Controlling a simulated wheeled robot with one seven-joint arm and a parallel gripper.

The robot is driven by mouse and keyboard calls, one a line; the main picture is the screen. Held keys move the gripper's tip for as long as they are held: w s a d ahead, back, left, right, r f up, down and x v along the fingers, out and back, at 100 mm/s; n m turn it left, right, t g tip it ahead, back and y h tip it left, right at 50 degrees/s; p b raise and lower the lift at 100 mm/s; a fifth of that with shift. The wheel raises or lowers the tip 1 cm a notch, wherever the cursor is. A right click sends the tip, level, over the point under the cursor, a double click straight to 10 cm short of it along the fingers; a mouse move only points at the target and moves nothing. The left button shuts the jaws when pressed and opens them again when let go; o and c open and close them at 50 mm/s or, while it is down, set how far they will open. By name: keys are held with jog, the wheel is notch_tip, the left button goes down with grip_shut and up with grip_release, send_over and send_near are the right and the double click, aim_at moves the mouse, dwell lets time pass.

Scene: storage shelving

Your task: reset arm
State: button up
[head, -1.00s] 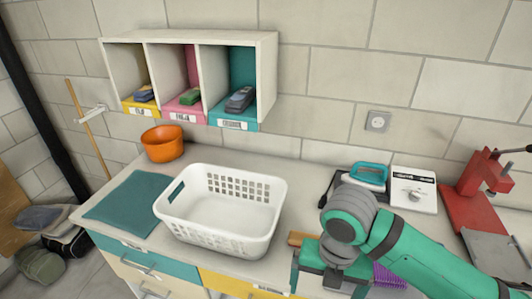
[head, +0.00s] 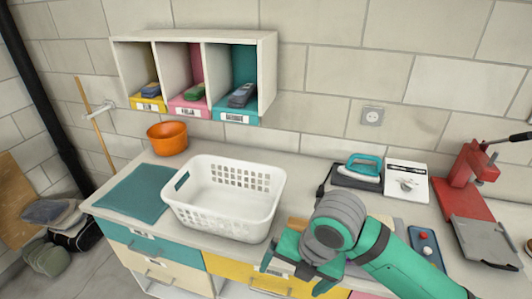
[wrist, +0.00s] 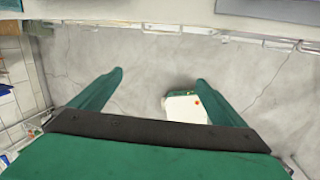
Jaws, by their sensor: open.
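My gripper (head: 303,272) is at the lower middle of the head view, by the front edge of the counter and just right of the white basket. In the wrist view its two green fingers (wrist: 160,88) are spread apart with nothing between them. My forearm covers part of the counter behind the gripper.
A white basket (head: 222,218) stands on the counter, with a teal mat (head: 135,192) and an orange bowl (head: 168,138) to its left. An iron (head: 362,168), a white device (head: 406,185) and a red press (head: 468,172) stand right. Wall cubbies (head: 190,40) hang above.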

jog(key=w+a+r+m+t+y, duration=0.4)
jog(key=a+m, duration=0.1)
jog(key=a, duration=0.2)
jog(key=w+a+r+m+t+y, duration=0.3)
jog(key=a+m+t, duration=0.1)
jog(key=a, duration=0.3)
jog(key=w+a+r+m+t+y, duration=0.4)
jog(key=a+m, duration=0.1)
jog(key=a, duration=0.2)
jog(key=s+d+f+m+t+h, duration=0.1)
jog(key=s+d+f+m+h, duration=0.25)
jog(key=f+m, duration=0.3)
jog(key=s+d+f+m+t+h, duration=0.2)
jog(key=s+f+m+h, duration=0.35)
jog(key=f, duration=0.25)
jog(key=s+d+f+m+t+h, duration=0.1)
jog(key=s+d+f+m+h, duration=0.25)
jog(key=f+m, duration=0.35)
jog(key=s+d+f+g, duration=0.1)
jog(key=s+d+f, duration=0.2)
jog(key=s, duration=0.8)
jog(key=s+d+f+n+g, duration=0.1)
jog(key=s+d+f, duration=0.2)
jog(key=s, duration=0.9)
jog(key=shift+s+f+h, duration=0.15)
jog(key=shift+s+h, duration=0.15)
jog(key=shift+h, duration=0.15)
